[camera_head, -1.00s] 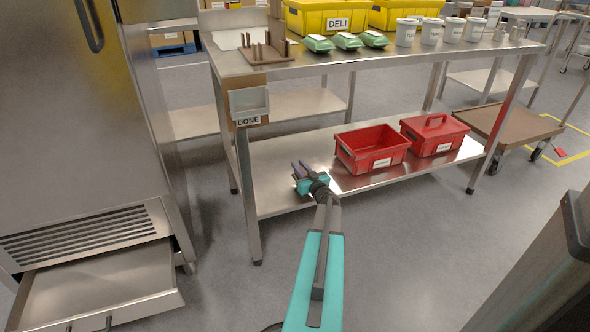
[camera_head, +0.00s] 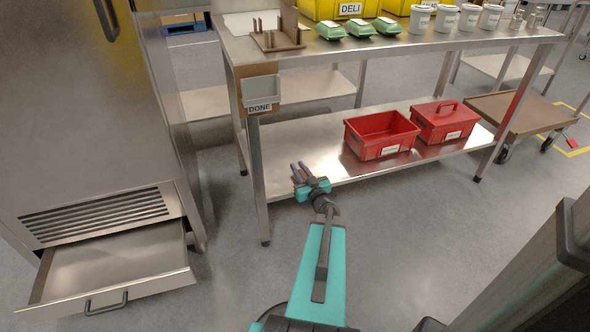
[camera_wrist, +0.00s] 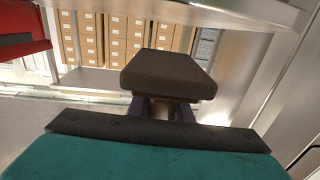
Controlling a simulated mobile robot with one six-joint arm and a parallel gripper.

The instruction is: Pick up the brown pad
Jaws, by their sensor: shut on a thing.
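The brown pad (camera_wrist: 168,75) is a dark, flat block with rounded edges, in the middle of the wrist view. My gripper (camera_wrist: 165,108) is shut on it from below, with dark fingers partly hidden under the pad. In the head view my gripper (camera_head: 301,173) is at the front edge of the lower steel shelf, left of the red bins. The pad cannot be made out there.
A red open bin (camera_head: 381,135) and a red toolbox (camera_head: 444,121) stand on the lower shelf (camera_head: 290,140). A DONE holder (camera_head: 261,92) hangs on the table's left side. An open drawer (camera_head: 110,268) juts out below the steel cabinet (camera_head: 85,120). Grey floor is free between.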

